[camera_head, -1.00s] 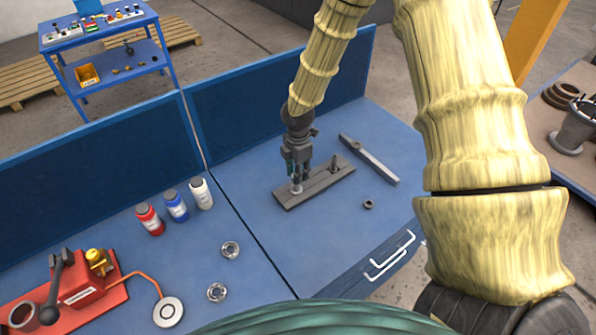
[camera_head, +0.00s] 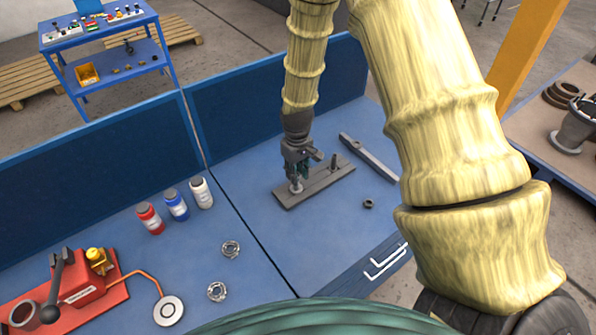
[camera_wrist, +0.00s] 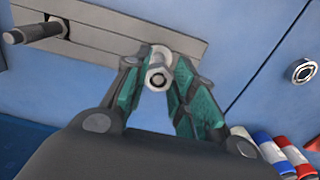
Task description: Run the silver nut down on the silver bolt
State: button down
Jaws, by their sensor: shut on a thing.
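The silver nut (camera_wrist: 156,77) sits around the silver bolt (camera_wrist: 160,59) near one end of a grey metal plate (camera_head: 315,186). How far down the thread the nut is cannot be told. My gripper (camera_wrist: 158,78) is shut on the nut, with a green-padded finger on either side of it. In the head view my gripper (camera_head: 297,183) reaches down over the left end of the plate and mostly hides the nut there. A second, dark bolt (camera_head: 334,161) stands upright at the plate's other end and also shows in the wrist view (camera_wrist: 32,32).
A loose dark nut (camera_head: 368,204) lies right of the plate, and a long grey bar (camera_head: 370,158) lies behind it. Bench between is clear.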

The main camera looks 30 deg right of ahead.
jog(key=m, duration=0.4)
jog(key=shift+a, duration=0.1)
jog(key=c, duration=1.4)
grip_release()
